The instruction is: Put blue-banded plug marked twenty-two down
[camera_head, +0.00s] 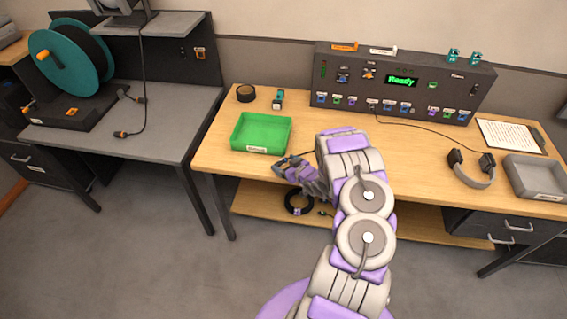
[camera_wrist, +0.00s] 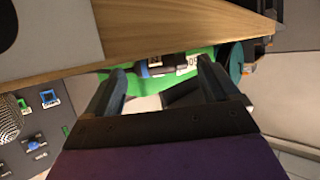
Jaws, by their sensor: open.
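My gripper (camera_head: 283,163) is open, just in front of the green tray (camera_head: 234,132) by the table's front edge. In the wrist view its two fingers (camera_wrist: 163,75) stand well apart. A dark piece with a blue band (camera_wrist: 155,67) shows between and beyond the fingertips, against the green. A white label with dark marks (camera_wrist: 190,63) is beside it; I cannot read it surely. I cannot tell whether the banded piece touches a finger. In the head view no plug shows clearly at the gripper, and the visible tray floor looks bare.
A small teal and dark piece (camera_head: 278,99) and a black roll (camera_head: 245,93) lie behind the tray. The panel reading Ready (camera_head: 402,80) stands at the back with several coloured sockets. Headphones (camera_head: 470,168) and a grey tray (camera_head: 536,178) are at right. A coiled cable (camera_head: 299,202) lies below.

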